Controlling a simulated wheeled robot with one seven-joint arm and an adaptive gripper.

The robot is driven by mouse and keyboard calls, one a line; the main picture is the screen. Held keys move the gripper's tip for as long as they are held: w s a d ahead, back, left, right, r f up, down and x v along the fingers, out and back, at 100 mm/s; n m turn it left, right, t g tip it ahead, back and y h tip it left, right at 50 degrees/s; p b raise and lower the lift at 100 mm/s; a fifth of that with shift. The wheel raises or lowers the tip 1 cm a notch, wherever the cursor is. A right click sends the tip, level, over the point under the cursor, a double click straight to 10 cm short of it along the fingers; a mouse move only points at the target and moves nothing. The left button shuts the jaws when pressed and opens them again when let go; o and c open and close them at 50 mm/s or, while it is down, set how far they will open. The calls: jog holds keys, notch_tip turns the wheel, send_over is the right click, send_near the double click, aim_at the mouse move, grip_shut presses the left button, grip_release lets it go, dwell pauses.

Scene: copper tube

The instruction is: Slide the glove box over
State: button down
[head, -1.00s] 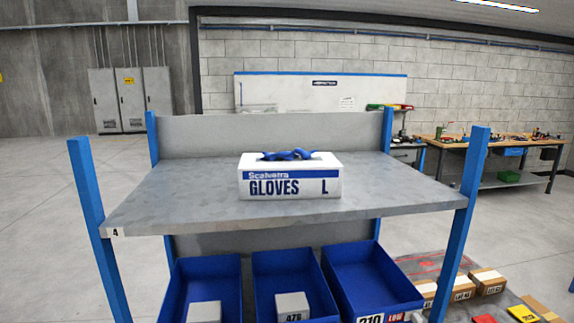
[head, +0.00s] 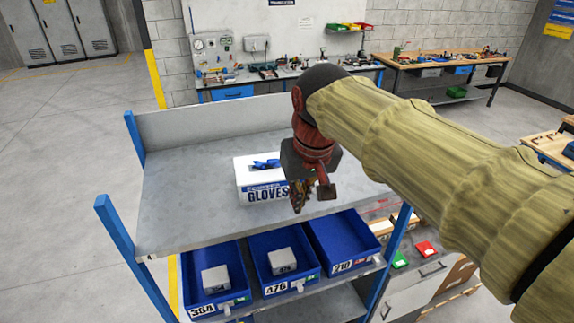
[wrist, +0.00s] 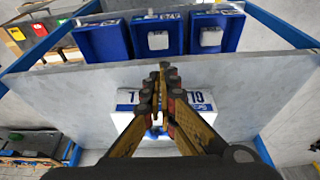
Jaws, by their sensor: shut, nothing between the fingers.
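The white and blue glove box (head: 256,180) stands upright on the grey metal top shelf (head: 185,205), with blue gloves showing in its top opening. It also shows in the wrist view (wrist: 205,108), upside down and partly behind my fingers. My gripper (head: 299,207) is shut and empty, pointing down at the right end of the box in the head view. It hides the box's right end there. I cannot tell whether the fingers touch the box.
Blue bins (head: 284,262) with small boxes sit on the level below. Blue posts (head: 121,232) rise at the shelf corners, and a grey back panel (head: 210,122) closes the far side. The shelf surface left of the box is clear.

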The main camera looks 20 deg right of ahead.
aim_at(277, 175)
notch_tip(277, 175, up, 4)
jog(key=w+p, duration=0.2)
jog(key=x, duration=0.3)
jog(key=p+x, duration=0.1)
jog(key=x, duration=0.6)
jog(key=shift+s+f+p, duration=0.2)
jog(key=shift+s+p, duration=0.15)
jog(key=w+p, duration=0.1)
jog(key=w, duration=0.2)
jog(key=shift+w+r, duration=0.15)
jog(key=shift+w, duration=0.35)
